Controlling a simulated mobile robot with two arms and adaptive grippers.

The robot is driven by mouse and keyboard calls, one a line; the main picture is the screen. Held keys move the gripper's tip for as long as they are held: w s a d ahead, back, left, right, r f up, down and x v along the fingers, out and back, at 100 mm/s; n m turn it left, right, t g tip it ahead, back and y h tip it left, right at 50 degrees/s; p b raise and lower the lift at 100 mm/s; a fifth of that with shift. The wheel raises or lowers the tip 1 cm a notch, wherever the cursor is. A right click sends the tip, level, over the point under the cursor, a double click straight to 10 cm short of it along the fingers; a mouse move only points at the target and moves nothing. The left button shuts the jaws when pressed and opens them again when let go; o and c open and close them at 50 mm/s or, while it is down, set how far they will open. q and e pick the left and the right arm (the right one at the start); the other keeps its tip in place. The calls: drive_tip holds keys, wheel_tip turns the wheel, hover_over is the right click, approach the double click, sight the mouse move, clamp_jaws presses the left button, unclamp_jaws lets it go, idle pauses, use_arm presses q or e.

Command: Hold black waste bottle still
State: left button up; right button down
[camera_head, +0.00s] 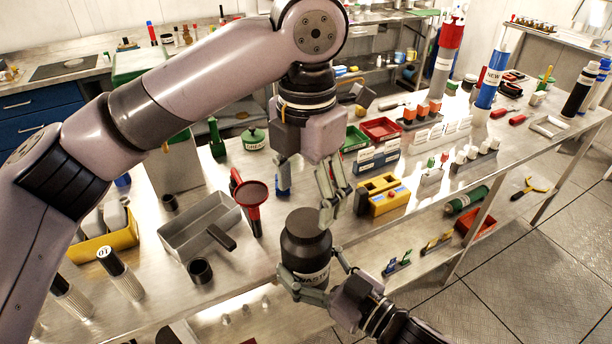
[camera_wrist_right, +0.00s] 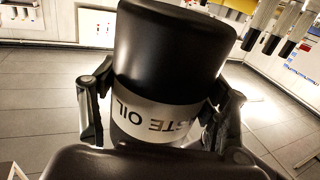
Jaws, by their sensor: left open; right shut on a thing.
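My left gripper (camera_head: 334,208) is open and empty, pointing down just above and behind the bottle's lid, slightly to the right. Whether its fingertips touch the lid cannot be told.
A grey tray (camera_head: 190,235) and a red funnel (camera_head: 252,195) stand left of the bottle. A yellow block (camera_head: 388,196) and a blue-grey rack (camera_head: 376,158) are to the right. A lower shelf (camera_head: 410,262) runs under the bench, with open floor (camera_head: 520,270) at the right.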

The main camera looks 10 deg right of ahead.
use_arm(q)
drive_tip(key=n, duration=0.6)
drive_tip(key=shift+r+n, duration=0.25)
drive_tip(key=shift+n, duration=0.05)
drive_tip(key=n, duration=0.4)
drive_tip(key=shift+r, duration=0.15)
drive_tip(key=n, duration=0.4)
drive_tip(key=shift+r, duration=0.15)
drive_tip(key=n, duration=0.4)
drive_tip(key=shift+r+n, duration=0.2)
drive_tip(key=shift+n, duration=0.1)
drive_tip(key=n, duration=0.4)
drive_tip(key=shift+r, duration=0.15)
drive_tip(key=n, duration=0.4)
drive_tip(key=shift+r, duration=0.15)
drive_tip(key=n, duration=0.4)
drive_tip(key=shift+r, duration=0.2)
drive_tip(key=n, duration=0.5)
drive_tip(key=shift+a+r+n, duration=0.1)
drive_tip(key=shift+r+n, duration=0.1)
drive_tip(key=shift+n, duration=0.2)
